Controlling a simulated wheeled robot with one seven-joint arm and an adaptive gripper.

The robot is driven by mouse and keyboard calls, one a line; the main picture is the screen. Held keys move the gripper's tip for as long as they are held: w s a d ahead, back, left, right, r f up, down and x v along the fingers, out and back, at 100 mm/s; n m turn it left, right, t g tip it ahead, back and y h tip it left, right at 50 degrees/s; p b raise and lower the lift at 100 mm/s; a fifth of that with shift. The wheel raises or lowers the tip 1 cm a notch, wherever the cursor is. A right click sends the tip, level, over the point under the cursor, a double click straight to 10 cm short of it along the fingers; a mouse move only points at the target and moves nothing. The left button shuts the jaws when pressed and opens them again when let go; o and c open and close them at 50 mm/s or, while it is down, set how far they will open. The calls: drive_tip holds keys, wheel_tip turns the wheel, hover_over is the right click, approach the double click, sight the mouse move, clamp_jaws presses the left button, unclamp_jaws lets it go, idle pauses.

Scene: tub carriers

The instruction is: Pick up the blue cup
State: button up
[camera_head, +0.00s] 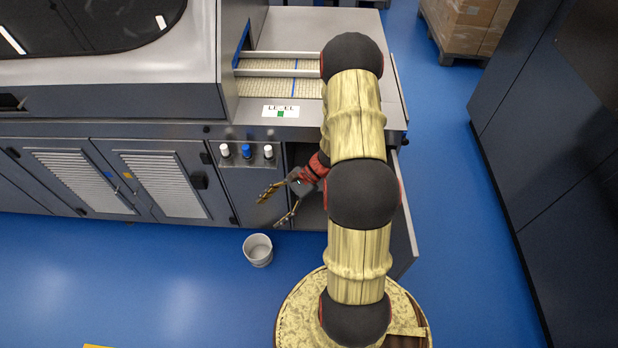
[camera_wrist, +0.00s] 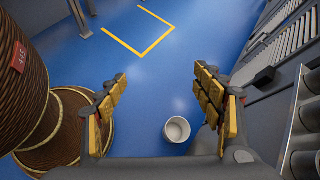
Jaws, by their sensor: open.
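A small blue item (camera_head: 247,151), the only cup-like blue thing I see, stands between two white ones on a grey panel on the machine's front. It is too small to tell for certain that it is a cup. It does not show in the wrist view. My gripper (camera_head: 276,205) is in front of the machine, to the lower right of the blue item in the head view and apart from it. In the wrist view its two fingers (camera_wrist: 160,76) are spread wide with nothing between them.
A white bucket (camera_head: 258,256) stands on the blue floor below my gripper; it also shows in the wrist view (camera_wrist: 177,136). White items (camera_head: 224,150) (camera_head: 268,151) flank the blue one. Louvred doors (camera_head: 164,184) lie left. Dark cabinets (camera_head: 548,130) stand right. Open floor lies in front.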

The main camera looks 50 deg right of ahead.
drive_tip(key=w+d+f+m+t+h+p, duration=0.1)
drive_tip(key=w+d+f+m+t+h, duration=0.2)
drive_tip(key=d+f+m, duration=0.5)
drive_tip(key=w+d+f+m+t+h+p, duration=0.1)
drive_tip(key=w+d+f+m+t+h, duration=0.1)
drive_tip(key=d+f+m+t, duration=0.6)
drive_tip(key=d+f+m+g+h, duration=0.1)
drive_tip(key=d+f+m+h, duration=0.35)
drive_tip(key=d+h, duration=0.75)
drive_tip(key=w+d+f, duration=0.1)
drive_tip(key=w, duration=0.1)
drive_tip(key=w+d+f+y+b, duration=0.1)
drive_tip(key=w, duration=0.1)
drive_tip(key=w+d+y, duration=0.1)
drive_tip(key=w+d, duration=0.1)
drive_tip(key=w, duration=0.1)
drive_tip(key=shift+f+n, duration=0.25)
drive_tip(key=shift+f, duration=0.15)
drive_tip(key=c, duration=0.3)
drive_tip(key=c, duration=1)
drive_tip(key=shift+r, duration=0.1)
